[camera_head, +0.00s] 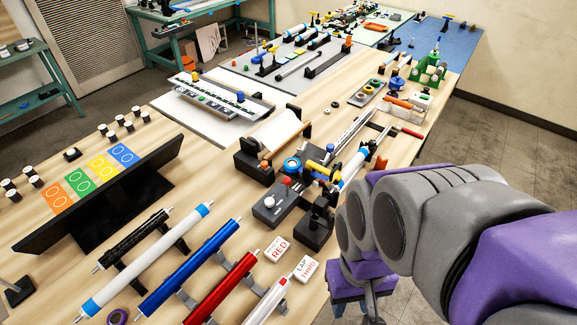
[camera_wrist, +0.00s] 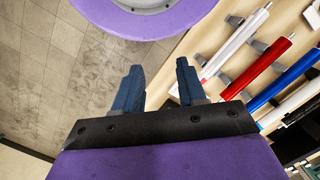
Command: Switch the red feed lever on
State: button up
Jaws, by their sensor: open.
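A grey control box (camera_head: 273,206) stands on the wooden bench near the middle of the head view. A small red knob (camera_head: 286,180) rises at its back edge. It looks like the red feed lever, but its setting is too small to read. My gripper (camera_wrist: 158,78) is open and empty in the wrist view, its two blue fingers apart. In the head view my purple and grey arm is at the right, beyond the bench's near edge, well apart from the box. The fingers are not clearly seen there.
A red tube (camera_head: 222,288), a blue tube (camera_head: 190,266) and other rollers lie on stands at the front. Cards reading RED (camera_head: 276,248) and THIRD (camera_head: 306,268) lie beside them. Black blocks (camera_head: 316,225) crowd the box's right side. Bare floor (camera_wrist: 55,65) lies beside the bench.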

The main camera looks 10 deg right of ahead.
jog(key=shift+m+t+y, duration=0.6)
jog(key=shift+t, duration=0.1)
jog(key=w, duration=0.4)
jog(key=w+a, duration=0.1)
jog(key=w, duration=0.4)
jog(key=w+a+b, duration=0.1)
jog(key=w, duration=0.3)
jog(key=shift+w+a, duration=0.2)
jog(key=shift+a, duration=0.05)
grip_shut()
jog(key=w+d+f+m+t, duration=0.1)
jog(key=w+d+f+m, duration=0.1)
jog(key=w, duration=0.6)
jog(key=w+d+f+m+t+y+b, duration=0.1)
jog(key=w+d+f+m, duration=0.1)
jog(key=w, duration=0.7)
jog(key=w+d+f+m+t+y, duration=0.1)
jog(key=w+f+m, duration=0.2)
jog(key=w+f, duration=0.2)
jog(key=w, duration=0.3)
jog(key=shift+w+d+f+m+b, duration=0.25)
jog(key=shift+w+d+m+b, duration=0.05)
jog(key=shift+d+m, duration=0.1)
